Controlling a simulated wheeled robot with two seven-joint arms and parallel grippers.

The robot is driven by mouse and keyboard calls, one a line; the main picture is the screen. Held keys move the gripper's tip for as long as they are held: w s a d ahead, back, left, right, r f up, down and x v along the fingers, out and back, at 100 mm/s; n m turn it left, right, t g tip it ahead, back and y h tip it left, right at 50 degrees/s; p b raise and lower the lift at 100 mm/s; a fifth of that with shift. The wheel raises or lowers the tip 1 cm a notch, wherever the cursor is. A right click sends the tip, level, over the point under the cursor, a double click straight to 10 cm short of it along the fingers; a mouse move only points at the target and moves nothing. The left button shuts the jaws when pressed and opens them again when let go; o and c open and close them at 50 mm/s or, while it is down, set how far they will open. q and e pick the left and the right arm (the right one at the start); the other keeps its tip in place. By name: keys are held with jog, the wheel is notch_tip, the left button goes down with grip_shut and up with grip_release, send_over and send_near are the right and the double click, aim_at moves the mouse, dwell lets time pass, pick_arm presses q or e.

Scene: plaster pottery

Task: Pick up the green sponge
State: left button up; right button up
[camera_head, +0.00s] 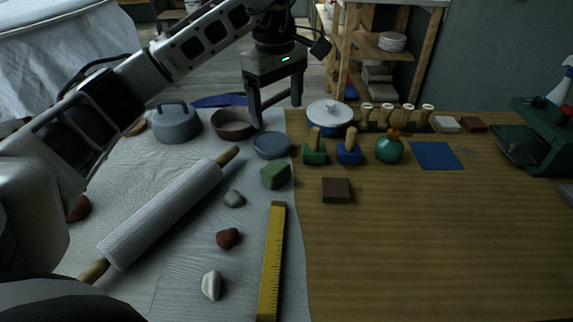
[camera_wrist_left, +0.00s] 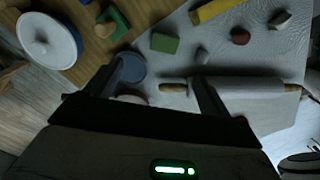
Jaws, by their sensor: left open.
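The green sponge (camera_head: 275,175) is a small green block lying on the pale cloth, just left of the bare wood, in front of a round blue-grey dish (camera_head: 271,145). It also shows in the left wrist view (camera_wrist_left: 164,43), a little beyond the fingertips. My left gripper (camera_head: 277,113) is open and empty. It hangs above the far part of the table, behind the sponge and apart from it. My right gripper is in neither view.
A white rolling pin (camera_head: 165,210) lies left of the sponge, and a yellow ruler (camera_head: 272,260) lies in front. A grey stone (camera_head: 233,198) and brown block (camera_head: 336,190) are close by. Green (camera_head: 314,155) and blue (camera_head: 349,154) handled tools stand at right. The front right wood is clear.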

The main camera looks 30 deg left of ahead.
pick_arm(q)
jog(key=b, duration=0.1)
send_over(275, 166)
jog(key=f, duration=1)
jog(key=shift+w+a, duration=0.15)
jog(key=shift+w, duration=0.25)
jog(key=f, duration=0.2)
jog(key=s+f, duration=0.1)
jog(key=f, duration=0.1)
jog(key=shift+d+f+b, duration=0.1)
jog(key=shift+d+b, duration=0.1)
jog(key=shift+b, duration=0.1)
jog(key=shift+w+f, duration=0.1)
jog(key=shift+f, duration=0.45)
jog(key=c, duration=1.1)
jog(key=shift+r, duration=0.15)
